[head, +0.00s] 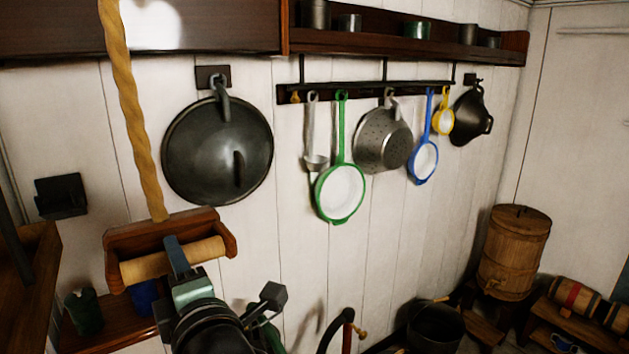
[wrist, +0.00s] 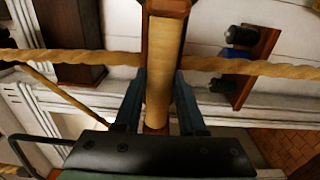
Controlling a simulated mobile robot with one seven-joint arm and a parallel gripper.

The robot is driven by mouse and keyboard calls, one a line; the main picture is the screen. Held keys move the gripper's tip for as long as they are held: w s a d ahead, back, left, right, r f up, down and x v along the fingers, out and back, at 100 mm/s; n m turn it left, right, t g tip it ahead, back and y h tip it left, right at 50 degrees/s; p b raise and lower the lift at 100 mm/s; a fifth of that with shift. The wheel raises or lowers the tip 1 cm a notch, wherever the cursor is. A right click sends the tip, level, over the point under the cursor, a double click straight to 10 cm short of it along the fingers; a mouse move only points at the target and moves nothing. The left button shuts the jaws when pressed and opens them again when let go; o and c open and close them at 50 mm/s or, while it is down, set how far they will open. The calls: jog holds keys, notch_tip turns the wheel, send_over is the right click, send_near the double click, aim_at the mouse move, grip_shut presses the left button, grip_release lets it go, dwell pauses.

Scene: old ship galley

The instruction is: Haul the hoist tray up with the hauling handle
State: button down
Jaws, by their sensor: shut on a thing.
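The hauling handle (head: 207,250) is a reddish-brown wooden frame with a pale round grip bar, at the lower left of the head view. A thick tan rope (head: 133,110) rises from its top. My gripper (head: 174,247) is shut on the grip bar. In the wrist view the handle (wrist: 163,65) stands between the two fingers of my gripper (wrist: 160,90), with rope to both sides. A small brown board (head: 125,330) with a green mug (head: 85,312) and a blue mug (head: 142,297) is partly hidden behind the handle; I cannot tell whether it is the hoist tray.
A large dark lid (head: 205,155) hangs on the wall right of the rope. A rail (head: 365,90) holds several pans and strainers. A wooden barrel (head: 515,250) and a dark pot (head: 435,328) stand at the lower right. A shelf (head: 400,45) runs above.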

notch_tip(320, 180, down, 21)
jog(key=d+b, duration=0.2)
jog(key=b, duration=1.8)
jog(key=shift+s+b, duration=0.3)
jog(key=shift+b, duration=0.05)
